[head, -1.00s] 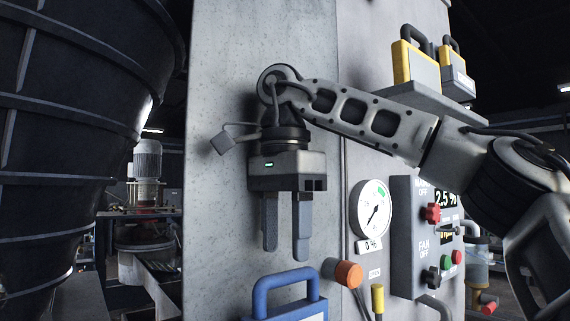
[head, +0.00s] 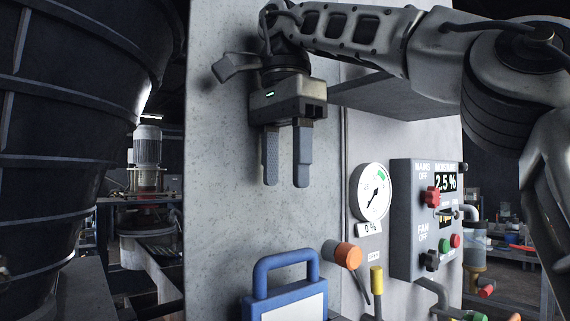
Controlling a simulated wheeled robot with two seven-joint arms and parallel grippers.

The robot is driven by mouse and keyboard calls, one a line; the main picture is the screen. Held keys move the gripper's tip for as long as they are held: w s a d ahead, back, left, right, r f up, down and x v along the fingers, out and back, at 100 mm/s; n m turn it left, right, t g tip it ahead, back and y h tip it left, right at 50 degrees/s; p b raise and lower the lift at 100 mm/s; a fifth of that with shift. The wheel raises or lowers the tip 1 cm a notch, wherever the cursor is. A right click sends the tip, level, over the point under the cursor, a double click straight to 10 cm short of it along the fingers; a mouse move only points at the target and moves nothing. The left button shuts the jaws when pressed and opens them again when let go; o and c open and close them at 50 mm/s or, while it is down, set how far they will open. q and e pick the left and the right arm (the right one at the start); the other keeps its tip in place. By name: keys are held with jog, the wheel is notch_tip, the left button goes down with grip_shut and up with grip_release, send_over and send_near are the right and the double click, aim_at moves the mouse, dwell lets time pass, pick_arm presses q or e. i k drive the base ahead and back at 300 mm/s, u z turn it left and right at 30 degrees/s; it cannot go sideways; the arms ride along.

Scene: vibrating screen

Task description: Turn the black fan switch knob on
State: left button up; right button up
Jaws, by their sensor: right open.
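The black fan switch knob (head: 431,261) sits low on the front of the grey control box (head: 402,225), below the "FAN OFF" label. A red knob (head: 431,196) is above it, by the "MAINS OFF" label. My right gripper (head: 286,186) hangs with its fingers pointing down in front of the grey panel, up and to the left of the knob and well apart from it. Its two fingers are apart with nothing between them. My left gripper is not in view.
A round gauge (head: 371,192) is on the panel between gripper and control box. Below stand a blue-handled case (head: 287,290), an orange-capped part (head: 348,256) and a yellow-capped one (head: 376,280). A shelf (head: 395,97) juts out behind my right arm. Green and red buttons (head: 450,242) are beside the knob.

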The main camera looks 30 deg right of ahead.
aim_at(431, 259)
jog(key=k, duration=1)
